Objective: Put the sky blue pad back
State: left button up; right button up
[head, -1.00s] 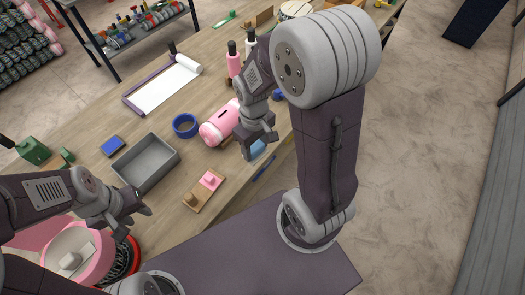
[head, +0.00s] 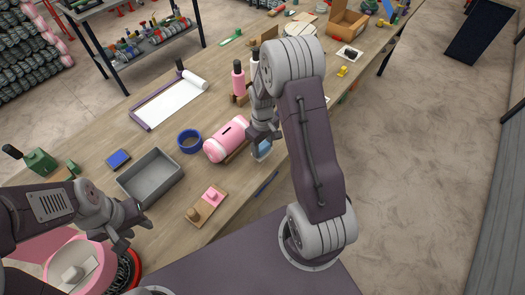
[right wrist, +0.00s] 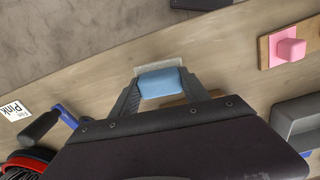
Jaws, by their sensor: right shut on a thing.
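The sky blue pad (right wrist: 160,82) is between the fingers of my right gripper (right wrist: 165,92) in the right wrist view, with a pale layer along its far edge. In the head view the pad (head: 262,150) shows just below my right gripper (head: 262,138), at the table's near edge, right of the pink canister. I cannot tell whether it touches the table. My left gripper (head: 130,228) looks open and empty, above and beside the pink tub (head: 95,262) at the lower left.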

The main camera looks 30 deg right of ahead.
aim_at(263, 154)
jog(key=shift+s+f, duration=0.1)
jog(key=shift+f, duration=0.1)
notch_tip(263, 154, down, 2)
jog(key=shift+f+p, duration=0.15)
jog(key=shift+p, duration=0.55)
jog(key=shift+f, duration=0.45)
jog(key=shift+f+b, duration=0.3)
jog(key=shift+b, duration=0.05)
jog(key=o, duration=1.6)
